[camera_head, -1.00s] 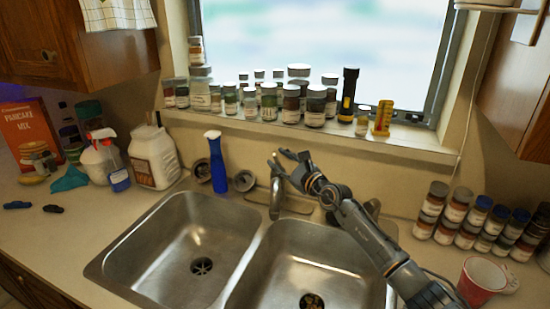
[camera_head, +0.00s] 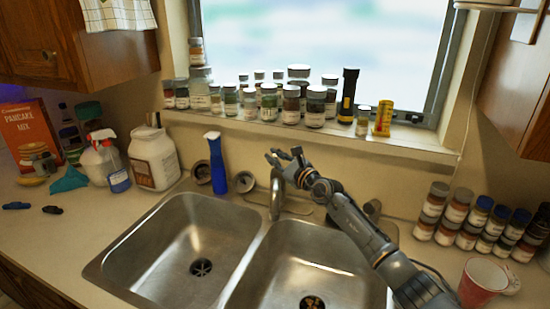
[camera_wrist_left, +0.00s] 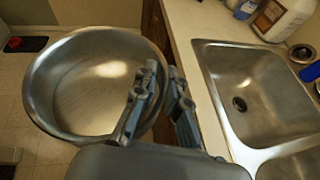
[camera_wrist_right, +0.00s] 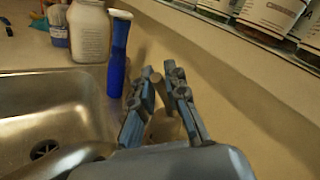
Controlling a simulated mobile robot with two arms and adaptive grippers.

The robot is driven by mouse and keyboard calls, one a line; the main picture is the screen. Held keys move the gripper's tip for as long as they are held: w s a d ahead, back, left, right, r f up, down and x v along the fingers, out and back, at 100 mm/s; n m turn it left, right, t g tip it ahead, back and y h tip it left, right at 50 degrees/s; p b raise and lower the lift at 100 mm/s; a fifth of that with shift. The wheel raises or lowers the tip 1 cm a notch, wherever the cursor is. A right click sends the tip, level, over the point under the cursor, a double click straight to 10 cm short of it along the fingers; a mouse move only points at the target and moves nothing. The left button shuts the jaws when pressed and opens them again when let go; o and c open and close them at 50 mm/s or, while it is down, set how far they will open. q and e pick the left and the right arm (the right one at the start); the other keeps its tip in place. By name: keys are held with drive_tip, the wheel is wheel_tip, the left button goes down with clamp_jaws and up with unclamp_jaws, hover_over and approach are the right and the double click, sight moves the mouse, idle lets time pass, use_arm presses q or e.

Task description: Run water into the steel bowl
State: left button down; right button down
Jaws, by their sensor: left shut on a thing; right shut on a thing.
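The steel bowl (camera_wrist_left: 62,88) shows in the left wrist view, beside the counter front and above the floor. My left gripper (camera_wrist_left: 163,75) is shut on its near right rim. The bowl looks empty inside, and neither it nor my left arm shows in the head view. The faucet (camera_head: 277,193) stands behind the double sink, its spout pointing down over the sink. My right gripper (camera_head: 284,156) is at the faucet's top. In the right wrist view, my right gripper (camera_wrist_right: 159,72) is closed around a small rod-like part, apparently the faucet lever, mostly hidden. No water stream shows.
The left basin (camera_head: 190,240) and right basin (camera_head: 305,260) look empty. Spice jars (camera_head: 455,217) and a red cup (camera_head: 482,280) stand on the right counter.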

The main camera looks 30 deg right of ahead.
use_arm(q)
wheel_tip(320, 180, up, 4)
drive_tip(key=p, duration=0.4)
drive_tip(key=shift+r, duration=0.15)
use_arm(e)
drive_tip(key=shift+w+d+r+m+g, duration=0.3)
drive_tip(key=shift+w+r+m+g, duration=0.05)
drive_tip(key=shift+r+m+g, duration=0.2)
use_arm(q)
drive_tip(key=shift+r, duration=0.15)
use_arm(e)
drive_tip(key=shift+f, duration=0.1)
drive_tip(key=shift+w+d+f, duration=0.1)
drive_tip(key=shift+f, duration=0.05)
drive_tip(key=c, duration=1.3)
unclamp_jaws()
drive_tip(key=shift+c, duration=0.2)
drive_tip(key=v, duration=1.2)
